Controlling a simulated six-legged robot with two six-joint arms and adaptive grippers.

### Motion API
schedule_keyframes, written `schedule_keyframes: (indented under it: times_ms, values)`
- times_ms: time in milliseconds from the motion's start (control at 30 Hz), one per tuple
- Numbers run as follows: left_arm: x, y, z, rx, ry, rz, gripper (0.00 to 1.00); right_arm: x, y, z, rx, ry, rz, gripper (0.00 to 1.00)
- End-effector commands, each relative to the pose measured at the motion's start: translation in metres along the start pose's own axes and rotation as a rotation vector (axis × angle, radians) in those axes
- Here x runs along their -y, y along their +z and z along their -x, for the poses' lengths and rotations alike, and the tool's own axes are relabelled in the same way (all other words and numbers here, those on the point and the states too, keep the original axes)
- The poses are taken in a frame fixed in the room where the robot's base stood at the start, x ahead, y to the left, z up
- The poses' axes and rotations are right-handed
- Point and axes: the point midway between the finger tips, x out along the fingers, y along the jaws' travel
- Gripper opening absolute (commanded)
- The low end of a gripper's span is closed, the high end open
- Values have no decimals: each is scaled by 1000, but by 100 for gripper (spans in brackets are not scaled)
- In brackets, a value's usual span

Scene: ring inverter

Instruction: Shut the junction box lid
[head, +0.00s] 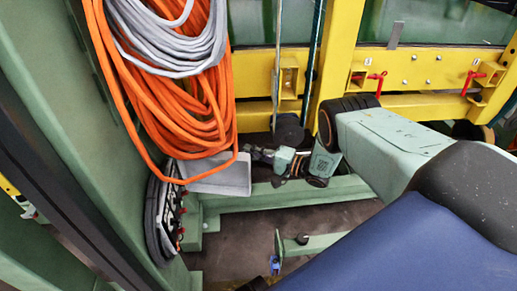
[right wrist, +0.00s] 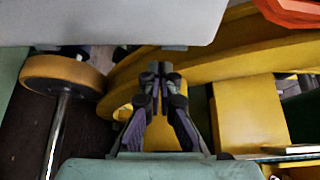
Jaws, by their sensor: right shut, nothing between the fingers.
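The junction box (head: 168,222) is on the green wall at the left of the head view, with dark parts showing along its open side. Its grey lid (head: 222,179) stands out from the wall, open, below the hanging cables. A flat grey panel that looks like the lid (right wrist: 110,20) fills the top left of the right wrist view. My right gripper (head: 250,151) is just right of the lid's far edge, shut and empty. In the right wrist view its closed fingertips (right wrist: 160,72) are below the panel's edge; I cannot tell whether they touch it. My left gripper is not in view.
Orange cable (head: 165,105) and grey cable (head: 180,45) coils hang above the lid. A green beam (head: 290,194) runs below my right gripper. Yellow framework (head: 255,80) stands behind. In the right wrist view, a yellow-rimmed wheel (right wrist: 65,75) is at the left.

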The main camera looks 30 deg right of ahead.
Motion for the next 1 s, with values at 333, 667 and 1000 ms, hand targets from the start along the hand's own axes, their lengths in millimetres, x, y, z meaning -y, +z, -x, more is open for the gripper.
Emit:
schedule_keyframes:
  times_ms: [333, 667, 1000]
  values:
    - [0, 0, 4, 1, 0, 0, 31, 0, 17, 5, 0, 1, 0, 0]
    - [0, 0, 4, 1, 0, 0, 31, 0, 17, 5, 0, 1, 0, 0]
    - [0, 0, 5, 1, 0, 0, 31, 0, 23, 3, -24, 0, -1, 0]
